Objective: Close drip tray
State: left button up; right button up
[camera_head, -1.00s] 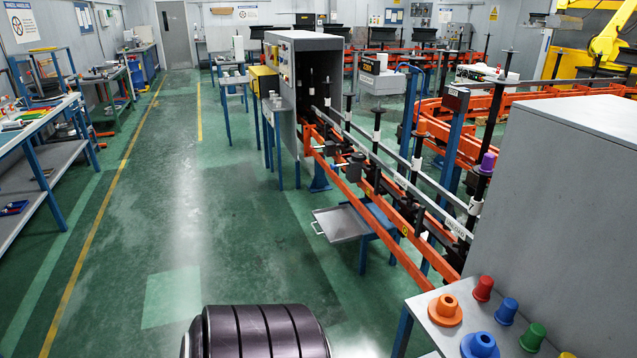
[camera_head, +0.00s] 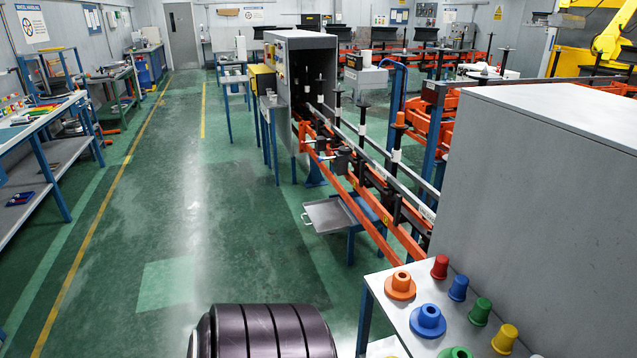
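The drip tray (camera_head: 329,212) is a shallow grey metal tray with a handle on its left side. It sticks out to the left from under the orange conveyor rails, above the green floor and beside a blue-legged stand (camera_head: 368,215). It looks pulled out. Neither of my grippers shows in the head view, so I cannot see whether they are open or shut.
A small table (camera_head: 381,312) with colored caps and flanged bushings stands at the lower right, beside a large grey cabinet (camera_head: 550,170). The orange conveyor (camera_head: 350,180) runs back to a grey machine (camera_head: 301,80). The green floor (camera_head: 200,220) left of the tray is clear.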

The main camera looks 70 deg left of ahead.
aim_at(325, 216)
jog(key=l+u, duration=0.15)
jog(key=u, duration=1.3)
jog(key=i+l, duration=0.05)
jog(key=l, duration=0.05)
